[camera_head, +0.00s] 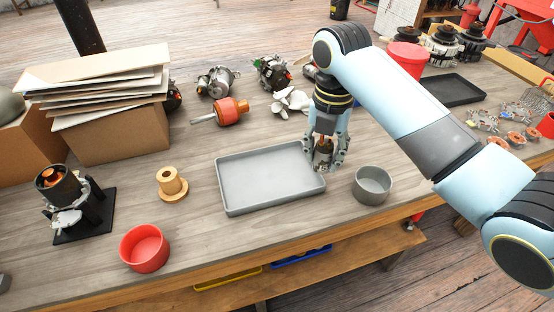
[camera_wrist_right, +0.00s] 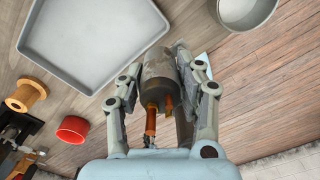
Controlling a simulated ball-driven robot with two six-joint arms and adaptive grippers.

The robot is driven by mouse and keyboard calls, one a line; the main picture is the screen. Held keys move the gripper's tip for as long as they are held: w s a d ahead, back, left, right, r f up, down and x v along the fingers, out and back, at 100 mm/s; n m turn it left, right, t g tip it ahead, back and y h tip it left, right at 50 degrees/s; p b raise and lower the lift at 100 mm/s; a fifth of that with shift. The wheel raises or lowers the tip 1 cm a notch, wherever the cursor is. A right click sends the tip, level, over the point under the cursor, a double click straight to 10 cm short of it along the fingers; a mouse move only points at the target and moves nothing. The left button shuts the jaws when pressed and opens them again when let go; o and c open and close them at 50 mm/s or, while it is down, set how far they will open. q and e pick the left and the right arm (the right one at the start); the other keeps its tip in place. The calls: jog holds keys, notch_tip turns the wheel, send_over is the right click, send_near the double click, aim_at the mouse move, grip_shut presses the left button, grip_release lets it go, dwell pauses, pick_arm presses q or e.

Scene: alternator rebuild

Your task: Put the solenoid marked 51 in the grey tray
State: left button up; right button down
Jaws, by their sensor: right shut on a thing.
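My right gripper (camera_head: 325,160) is shut on a dark grey cylinder with copper-coloured terminals, the solenoid (camera_head: 323,148). In the right wrist view the solenoid (camera_wrist_right: 157,78) sits between the two fingers of the gripper (camera_wrist_right: 163,85). No marking on it can be read. The grey tray (camera_head: 268,178) lies empty on the bench, just left of the gripper in the head view. The gripper is beside the tray's right edge, not over its middle. The tray also shows in the right wrist view (camera_wrist_right: 85,40). My left gripper is not in view.
A round grey bowl (camera_head: 372,185) stands close to the right of the gripper. A red bowl (camera_head: 145,248), an orange-tan spool (camera_head: 172,184) and a black stand (camera_head: 85,215) are to the left. Rotor and alternator parts (camera_head: 228,112) lie behind the tray.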

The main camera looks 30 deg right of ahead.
jog(key=w+f, duration=0.1)
jog(key=w, duration=0.2)
jog(key=w+f, duration=0.2)
jog(key=w, duration=0.1)
jog(key=w+a+f+b, duration=0.1)
jog(key=w+f, duration=0.1)
jog(key=w, duration=0.1)
jog(key=shift+w+f, duration=0.1)
jog(key=shift+f, duration=0.5)
notch_tip(320, 180, down, 2)
jog(key=shift+a+f, duration=0.1)
jog(key=shift+f, duration=0.45)
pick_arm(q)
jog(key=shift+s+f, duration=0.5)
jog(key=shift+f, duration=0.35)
pick_arm(e)
jog(key=shift+f, duration=0.15)
jog(key=c, duration=0.9)
grip_release()
jog(key=shift+o, duration=0.2)
